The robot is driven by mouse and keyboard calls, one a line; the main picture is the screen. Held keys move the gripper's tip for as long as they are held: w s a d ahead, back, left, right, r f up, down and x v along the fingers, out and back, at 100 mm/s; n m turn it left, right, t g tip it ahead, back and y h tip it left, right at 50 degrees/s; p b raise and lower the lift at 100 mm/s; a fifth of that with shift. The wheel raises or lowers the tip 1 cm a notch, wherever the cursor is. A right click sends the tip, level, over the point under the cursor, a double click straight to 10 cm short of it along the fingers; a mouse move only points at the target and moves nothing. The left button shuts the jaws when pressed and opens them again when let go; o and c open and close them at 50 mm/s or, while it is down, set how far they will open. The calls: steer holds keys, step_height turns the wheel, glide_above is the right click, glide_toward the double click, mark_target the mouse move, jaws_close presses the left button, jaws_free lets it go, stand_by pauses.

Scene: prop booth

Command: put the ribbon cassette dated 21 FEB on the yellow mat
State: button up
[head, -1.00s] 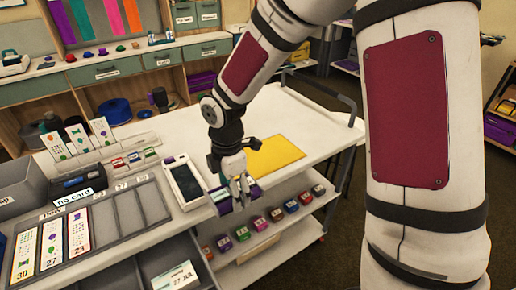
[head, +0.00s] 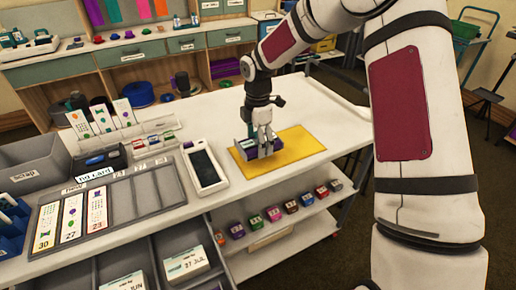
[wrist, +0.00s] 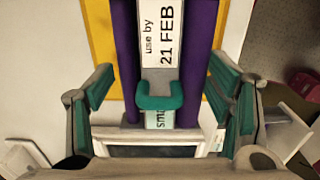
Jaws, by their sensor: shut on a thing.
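The ribbon cassette (head: 247,154) is dark purple and grey. In the wrist view the cassette (wrist: 205,45) carries a white label reading "use by 21 FEB" and has a teal tab. My gripper (head: 265,153) is shut on it, with one finger at each side in the wrist view (wrist: 160,108). The yellow mat (head: 302,143) lies flat on the white table top. The cassette is over the left-middle part of the mat. I cannot tell whether it touches the mat. My fingers hide part of the cassette in the head view.
A white handheld device (head: 204,168) lies left of the mat. A grey card tray (head: 124,204) and a grey bin (head: 30,165) stand farther left. Several coloured cassettes (head: 274,214) line the shelf below. The table top behind the mat is clear.

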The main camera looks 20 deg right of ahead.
steer(key=shift+w+d, duration=0.15)
steer(key=shift+w, duration=0.2)
steer(key=shift+f, duration=1.8)
steer(key=shift+f, duration=0.1)
steer(key=o, duration=1.3)
step_height(320, 180, up, 12)
steer(key=shift+r, duration=0.2)
